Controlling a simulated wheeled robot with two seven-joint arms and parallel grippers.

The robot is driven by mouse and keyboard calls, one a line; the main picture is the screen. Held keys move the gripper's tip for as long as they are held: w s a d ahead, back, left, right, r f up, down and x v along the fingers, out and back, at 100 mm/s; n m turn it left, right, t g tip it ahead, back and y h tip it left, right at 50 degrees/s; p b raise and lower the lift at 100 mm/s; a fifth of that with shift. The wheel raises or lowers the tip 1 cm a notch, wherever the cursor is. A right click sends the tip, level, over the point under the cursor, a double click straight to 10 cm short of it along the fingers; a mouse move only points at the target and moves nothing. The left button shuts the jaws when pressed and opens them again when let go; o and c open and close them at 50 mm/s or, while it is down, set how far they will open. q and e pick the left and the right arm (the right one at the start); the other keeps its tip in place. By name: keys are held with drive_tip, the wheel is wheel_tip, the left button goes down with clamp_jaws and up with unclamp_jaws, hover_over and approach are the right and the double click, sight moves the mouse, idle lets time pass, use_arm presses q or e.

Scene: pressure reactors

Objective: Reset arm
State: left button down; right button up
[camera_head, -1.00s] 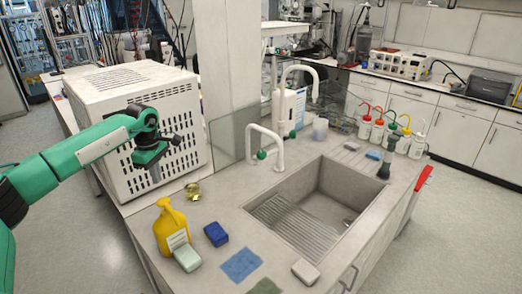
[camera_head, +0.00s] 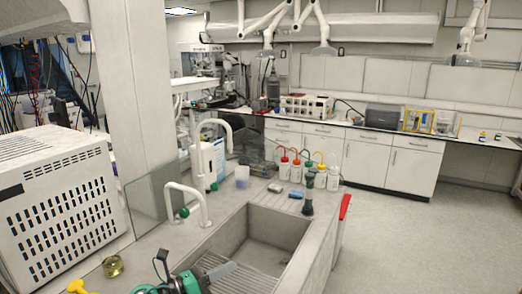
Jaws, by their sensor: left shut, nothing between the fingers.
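My left gripper (camera_head: 218,272), with a green and black wrist, comes in at the bottom edge, left of centre. It is shut and empty. It appears in front of the near left part of the grey sink (camera_head: 281,241); its height above the sink is hard to tell. Most of the left arm is cut off by the bottom edge. My right gripper is not in view.
A white vented box (camera_head: 62,210) stands at the left, beside a glass panel (camera_head: 155,205). White taps (camera_head: 187,200) rise behind the sink. Several wash bottles (camera_head: 296,170) stand at the counter's back. Open floor (camera_head: 420,235) lies to the right.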

use_arm(q)
drive_tip(key=s+a+f+n+t+y, duration=0.2)
drive_tip(key=s+a+f+n+y, duration=0.5)
drive_tip(key=n, duration=0.9)
drive_tip(key=s+a+f+n+t+y, duration=0.2)
drive_tip(key=s+a+f+n+y, duration=0.25)
drive_tip(key=n+y, duration=0.8)
drive_tip(key=s+a+f+n+g+h, duration=0.15)
drive_tip(key=s+f+n+g, duration=0.4)
drive_tip(key=s, duration=0.55)
drive_tip(key=s+a+f+n+g+h, duration=0.15)
drive_tip(key=s+f+n+g, duration=0.35)
drive_tip(key=s, duration=0.5)
wheel_tip(320, 180, down, 32)
drive_tip(key=s+b, duration=0.1)
drive_tip(key=s, duration=0.1)
drive_tip(key=s+a+f+g+b, duration=0.1)
drive_tip(key=s+a+f+g, duration=0.1)
drive_tip(key=s+f, duration=1.6)
wheel_tip(320, 180, down, 2)
drive_tip(key=shift+s+a+f, duration=0.1)
drive_tip(key=shift+s+a, duration=0.2)
drive_tip(key=shift+a, duration=0.15)
